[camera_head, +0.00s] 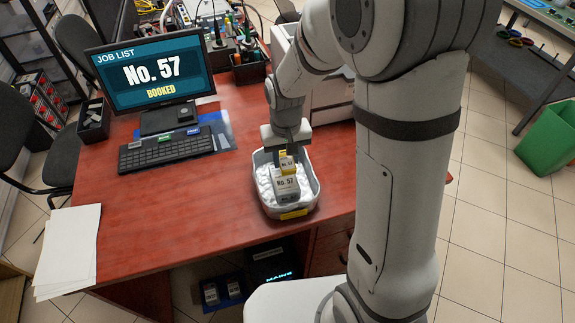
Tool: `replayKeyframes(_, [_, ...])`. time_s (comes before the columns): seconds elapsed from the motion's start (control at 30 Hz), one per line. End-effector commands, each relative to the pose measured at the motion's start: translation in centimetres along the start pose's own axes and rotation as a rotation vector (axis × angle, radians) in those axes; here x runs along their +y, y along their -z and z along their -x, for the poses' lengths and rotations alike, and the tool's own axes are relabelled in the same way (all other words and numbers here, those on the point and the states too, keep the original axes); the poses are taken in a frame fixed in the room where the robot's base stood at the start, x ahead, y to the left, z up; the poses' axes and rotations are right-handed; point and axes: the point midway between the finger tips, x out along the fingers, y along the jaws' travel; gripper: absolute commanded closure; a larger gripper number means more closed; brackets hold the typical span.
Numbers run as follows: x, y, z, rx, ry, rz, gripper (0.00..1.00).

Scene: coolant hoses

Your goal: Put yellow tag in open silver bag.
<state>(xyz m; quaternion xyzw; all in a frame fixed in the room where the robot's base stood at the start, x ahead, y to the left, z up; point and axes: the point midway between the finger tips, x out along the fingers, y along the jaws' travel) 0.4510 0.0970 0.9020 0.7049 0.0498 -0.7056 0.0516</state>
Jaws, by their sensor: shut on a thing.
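My gripper (287,147) points down over a grey bin on the desk and is shut on a small yellow tag (286,163). The tag has a pale label on it. Just below and in front of it is a silver-grey bag (286,187) with a white label reading "No. 57", upright in the bin. The tag is at the bag's top edge; I cannot tell whether its lower end is inside the bag. The bag's mouth is too small to make out.
The grey bin (309,201) has white padding and a yellow label at its front. The red desk (190,215) is clear left of it. A monitor (150,75) reads "No. 57 BOOKED", with a keyboard (165,149) below. White papers (69,245) lie at the left edge.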

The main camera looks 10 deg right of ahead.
Motion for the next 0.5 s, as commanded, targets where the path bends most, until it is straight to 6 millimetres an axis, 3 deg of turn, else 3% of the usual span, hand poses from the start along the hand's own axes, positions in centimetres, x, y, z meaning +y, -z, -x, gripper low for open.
replayKeyframes(0.3, [0.1,-0.1,-3.8,-0.003,0.000,-0.001,0.86])
replayKeyframes(0.5, [0.1,0.0,-4.3,0.002,0.000,-0.002,0.86])
